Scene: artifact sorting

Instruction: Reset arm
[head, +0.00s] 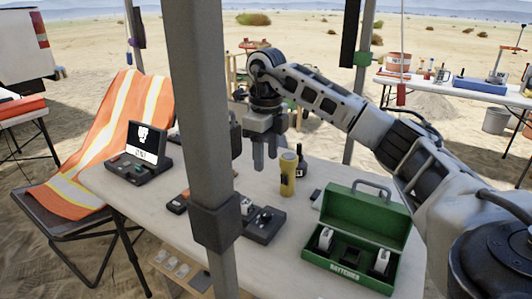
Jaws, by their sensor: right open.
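My right arm comes in from the right side of the head view and reaches over the table. Its gripper (264,160) points down above the far part of the table, with its fingers apart and nothing seen between them. It hangs just left of a yellow cylinder (288,174) that stands upright on the table. My left gripper is not in the view.
A grey pole (200,120) stands in front of the table (290,225). A green batteries box (355,230) is open at the right, near a dark device (262,222). A small screen device (142,150) sits at the left, by a chair with an orange vest (112,125).

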